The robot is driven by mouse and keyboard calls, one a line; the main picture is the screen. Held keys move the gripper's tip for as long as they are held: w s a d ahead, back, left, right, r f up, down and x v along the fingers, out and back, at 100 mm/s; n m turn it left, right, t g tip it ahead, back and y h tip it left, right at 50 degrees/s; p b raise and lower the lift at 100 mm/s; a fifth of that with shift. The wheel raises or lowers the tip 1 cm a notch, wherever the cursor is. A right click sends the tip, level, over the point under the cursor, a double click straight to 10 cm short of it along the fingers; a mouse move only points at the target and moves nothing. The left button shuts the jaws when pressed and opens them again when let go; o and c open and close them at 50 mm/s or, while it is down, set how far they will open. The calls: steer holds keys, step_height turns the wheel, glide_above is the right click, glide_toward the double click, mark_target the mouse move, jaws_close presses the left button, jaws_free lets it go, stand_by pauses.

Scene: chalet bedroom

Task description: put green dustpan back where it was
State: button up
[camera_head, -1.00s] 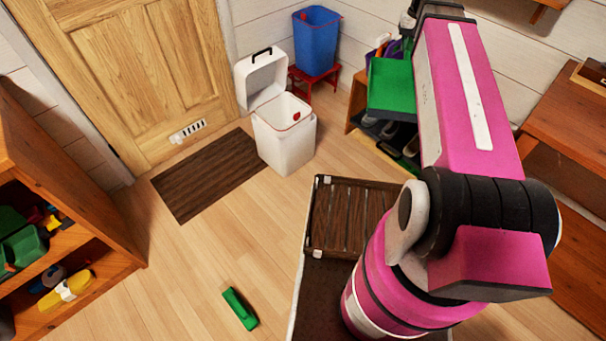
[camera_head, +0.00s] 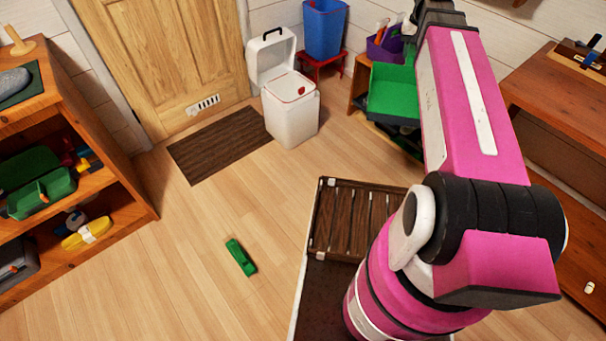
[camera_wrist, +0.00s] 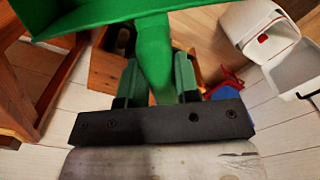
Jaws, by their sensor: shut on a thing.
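The green dustpan (camera_head: 392,92) hangs from my gripper in front of the low wooden bench by the back wall. In the wrist view the dustpan's handle (camera_wrist: 153,55) runs between my gripper's two fingers (camera_wrist: 155,82), which are closed on it. The wide pan lies beyond the fingertips. In the head view the fingers are largely hidden behind my arm. A small green block-like object (camera_head: 241,257) lies on the floor, apart from my gripper.
A white bin (camera_head: 292,112) with a raised lid and a blue bucket (camera_head: 325,30) on a red stool stand at the back. A purple caddy (camera_head: 384,46) sits on the bench behind the dustpan. Wooden shelves (camera_head: 125,200) stand left, a wooden desk (camera_head: 555,85) right.

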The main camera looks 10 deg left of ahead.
steer(key=w+a+f+m, duration=0.1)
steer(key=w+a+f, duration=0.2)
steer(key=a+f, duration=0.45)
steer(key=w+a+f+m, duration=0.2)
steer(key=a+f, duration=0.2)
steer(key=f, duration=0.7)
steer(key=w+a+f+m, duration=0.1)
steer(key=w+a+f, duration=0.2)
steer(key=a+f, duration=0.45)
steer(key=s+a+f+m, duration=0.15)
steer(key=a+f, duration=0.25)
steer(key=f, duration=0.7)
steer(key=s+a+f+m, duration=0.1)
steer(key=s+a+f, duration=0.3)
steer(key=f, duration=0.7)
steer(key=s+a+f+m, duration=0.15)
steer(key=a+f, duration=0.35)
steer(key=f, duration=0.7)
steer(key=shift+w+d+f, duration=1.15)
steer(key=shift+w+f, duration=0.3)
steer(key=shift+f, duration=0.3)
steer(key=shift+w+d+f, duration=1.15)
steer(key=shift+w+f, duration=0.35)
steer(key=shift+f, duration=0.3)
steer(key=shift+w+d+f, duration=1.15)
steer(key=shift+w+f, duration=0.3)
steer(key=shift+f, duration=0.5)
steer(key=o, duration=1)
